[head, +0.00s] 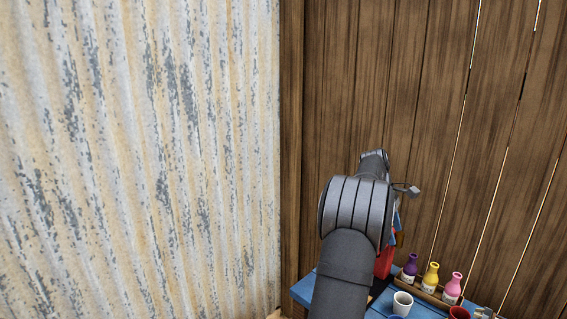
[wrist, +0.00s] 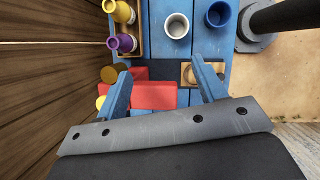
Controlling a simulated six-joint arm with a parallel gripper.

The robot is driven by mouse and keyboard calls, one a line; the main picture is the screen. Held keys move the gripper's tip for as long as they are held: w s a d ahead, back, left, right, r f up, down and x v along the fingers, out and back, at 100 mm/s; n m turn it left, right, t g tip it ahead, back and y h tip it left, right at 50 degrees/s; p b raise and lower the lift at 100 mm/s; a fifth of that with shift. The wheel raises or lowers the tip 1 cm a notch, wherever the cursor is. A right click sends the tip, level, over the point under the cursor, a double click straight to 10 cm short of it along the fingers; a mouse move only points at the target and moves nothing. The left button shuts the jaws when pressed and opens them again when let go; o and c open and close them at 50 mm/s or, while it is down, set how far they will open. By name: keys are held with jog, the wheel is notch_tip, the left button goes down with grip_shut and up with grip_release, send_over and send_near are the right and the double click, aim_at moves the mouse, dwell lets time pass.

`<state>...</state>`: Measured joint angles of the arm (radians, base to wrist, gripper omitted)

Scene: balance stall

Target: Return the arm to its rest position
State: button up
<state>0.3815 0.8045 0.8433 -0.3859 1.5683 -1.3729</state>
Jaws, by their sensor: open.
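My arm (head: 345,262) rises in the middle of the head view, in front of the plank wall. My gripper (wrist: 160,66) shows in the wrist view with its two blue fingers spread wide and nothing held between them. Below and between the fingers are red blocks (wrist: 153,96) and a strip of the blue table (wrist: 158,50). I cannot tell how high the fingers are above them. In the head view the fingers are mostly hidden behind my arm.
A wooden rack holds purple (head: 410,268), yellow (head: 431,276) and pink (head: 453,289) bottles. A white cup (head: 402,303) stands near it, as does a red cup (head: 460,313). A blue cup (wrist: 218,15) shows in the wrist view. Corrugated metal (head: 140,150) fills the left.

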jog(key=a+r+m, duration=0.1)
jog(key=a, duration=0.8)
jog(key=shift+w, duration=0.35)
jog(key=shift+a, duration=0.1)
jog(key=s+a+r+m+t+y, duration=0.1)
jog(key=s+a+r+m, duration=0.1)
jog(key=s, duration=0.6)
jog(key=s+a+r+m+t+y, duration=0.1)
jog(key=s+m, duration=0.2)
jog(key=s, duration=0.5)
jog(key=s+a+r+m+t+y, duration=0.1)
jog(key=s+a+r+m, duration=0.1)
jog(key=s, duration=0.6)
jog(key=s+a+f+m+t, duration=0.2)
jog(key=s+a+f+m, duration=0.2)
jog(key=s, duration=0.5)
jog(key=s+a+f+m+t+h, duration=0.1)
jog(key=s+a+f+m+t, duration=0.1)
jog(key=s+a+f+m, duration=0.2)
jog(key=s+a+f, duration=0.2)
jog(key=s+f, duration=0.2)
jog(key=s, duration=0.2)
jog(key=shift+a+t, duration=0.15)
jog(key=shift+t, duration=0.15)
jog(key=shift+w, duration=0.1)
